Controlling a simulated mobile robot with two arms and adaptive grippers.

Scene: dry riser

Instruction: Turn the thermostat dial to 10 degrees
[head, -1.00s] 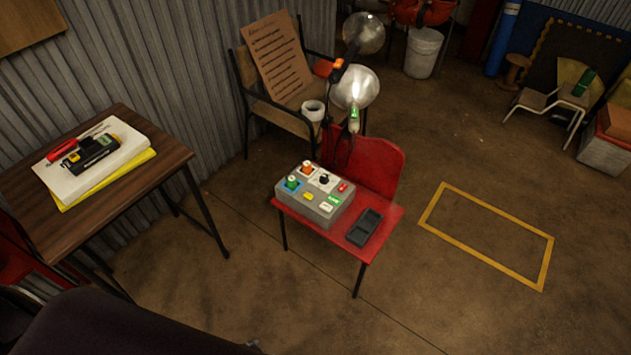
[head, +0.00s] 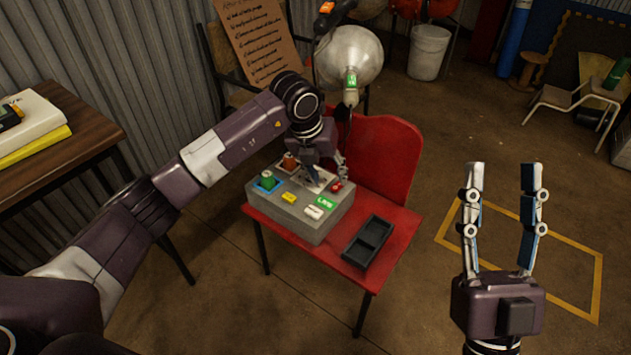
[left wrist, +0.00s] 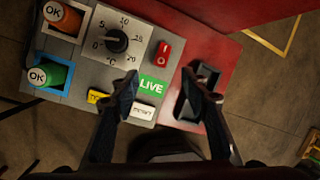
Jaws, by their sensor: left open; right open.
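The thermostat dial (left wrist: 117,42) is a black round knob on a white plate (left wrist: 92,58) marked 0, 5, 10, 15, 20 and °C. I cannot tell surely which mark its pointer faces. The plate is on top of a grey control box (head: 308,226) on a red chair (head: 393,150). My left gripper (head: 325,172) is over the box and hides most of the dial in the head view. In the left wrist view its open fingers (left wrist: 158,88) are empty, below and right of the dial. My right gripper (head: 502,178) is open and empty, right of the chair.
A black tray (head: 368,242) lies on the seat. A lamp (head: 348,58) stands behind. A wooden table (head: 90,130) is left.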

